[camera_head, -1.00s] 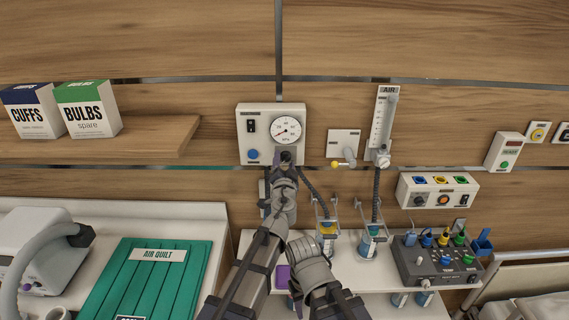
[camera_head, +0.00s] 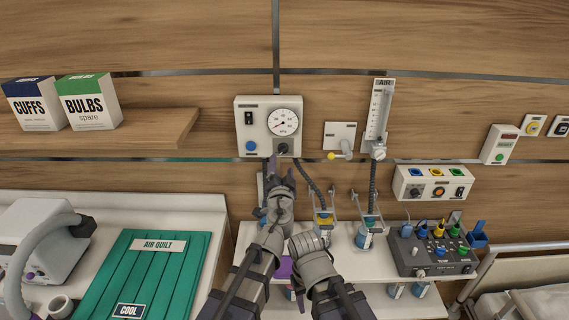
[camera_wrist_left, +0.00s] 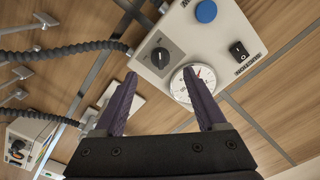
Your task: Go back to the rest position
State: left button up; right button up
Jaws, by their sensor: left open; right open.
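My left gripper (camera_head: 281,172) is open and empty in front of the wall, just below the white suction regulator (camera_head: 252,117). The regulator's dark knob (camera_head: 283,148) is clear of the fingers. In the left wrist view, the purple fingers of my left gripper (camera_wrist_left: 163,90) stand wide apart with nothing between them. The regulator's knob (camera_wrist_left: 159,57) and round gauge (camera_wrist_left: 190,84) show beyond them. My right gripper (camera_head: 308,243) is lower, close beside the left forearm, over the white shelf. Its fingers are hard to make out, and I see nothing held.
Jars on brackets (camera_head: 324,220) and a grey console (camera_head: 433,250) stand to the right. Dark hoses (camera_head: 373,187) hang near the arms. A teal air quilt (camera_head: 150,275) lies at lower left. The wooden wall above is clear.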

pick_arm(q)
jog(key=s+a+f+n+g+y, duration=0.2)
jog(key=a+f+n+g+y, duration=0.25)
jog(key=a, duration=0.75)
jog(key=s+a+f+n+g+y, duration=0.1)
jog(key=s+a+f+n+g, duration=0.5)
jog(key=s+f, duration=0.4)
jog(key=s+d+f+m+g+h, duration=0.25)
jog(key=s+f+g+h, duration=0.45)
jog(key=s, duration=0.5)
jog(key=s+d+f+m+y+b, duration=0.1)
jog(key=s+d, duration=0.4)
jog(key=d, duration=0.6)
jog(key=shift+d+f+m+g+y+b, duration=0.25)
jog(key=shift+f+m+g+y+b, duration=0.25)
jog(key=shift+m+y, duration=0.45)
